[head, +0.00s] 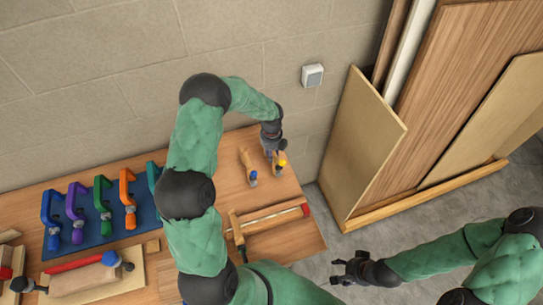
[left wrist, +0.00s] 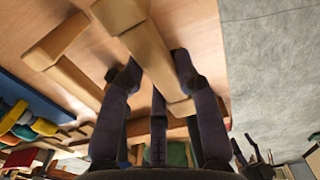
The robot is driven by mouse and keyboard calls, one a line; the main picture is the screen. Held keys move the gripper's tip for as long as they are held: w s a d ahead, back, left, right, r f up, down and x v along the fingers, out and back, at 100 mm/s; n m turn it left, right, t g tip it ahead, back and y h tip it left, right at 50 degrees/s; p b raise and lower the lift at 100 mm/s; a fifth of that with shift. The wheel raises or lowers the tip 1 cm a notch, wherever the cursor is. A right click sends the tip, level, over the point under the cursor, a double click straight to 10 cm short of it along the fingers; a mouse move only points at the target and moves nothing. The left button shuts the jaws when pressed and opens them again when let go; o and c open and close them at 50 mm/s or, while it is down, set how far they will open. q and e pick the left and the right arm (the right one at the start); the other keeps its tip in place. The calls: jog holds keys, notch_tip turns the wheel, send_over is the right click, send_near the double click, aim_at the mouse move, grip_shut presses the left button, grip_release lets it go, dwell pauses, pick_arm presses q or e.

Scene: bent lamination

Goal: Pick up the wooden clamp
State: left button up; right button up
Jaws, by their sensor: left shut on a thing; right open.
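My left gripper (head: 273,146) is at the back right of the workbench, shut on a wooden clamp with a yellow end (head: 281,161). In the left wrist view this clamp's pale wooden bar (left wrist: 150,50) runs between the dark fingers of the left gripper (left wrist: 155,75). Much of the clamp is hidden by the gripper in the head view. I cannot tell whether it is clear of the bench. My right gripper (head: 350,269) is open and empty, over the floor right of the bench.
A wooden bar clamp with a red end (head: 270,217) lies nearer the bench's front right. Several coloured clamps stand on a blue mat (head: 90,243) to the left. Boards (head: 365,140) lean against the wall right of the bench (head: 310,238). Grey floor between is clear.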

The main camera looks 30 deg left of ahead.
pick_arm(q)
jog(key=d+r, duration=0.1)
jog(key=r, duration=0.1)
jog(key=d+r, duration=0.2)
jog(key=s+d+r, duration=0.1)
jog(key=r, duration=0.2)
jog(key=shift+s+d, duration=0.1)
jog(key=shift+d, duration=0.05)
jog(key=s+d+r+p, duration=0.3)
jog(key=d+r+p, duration=0.1)
jog(key=d+r, duration=0.5)
jog(key=shift+r+p, duration=0.35)
jog(key=shift+r, duration=0.35)
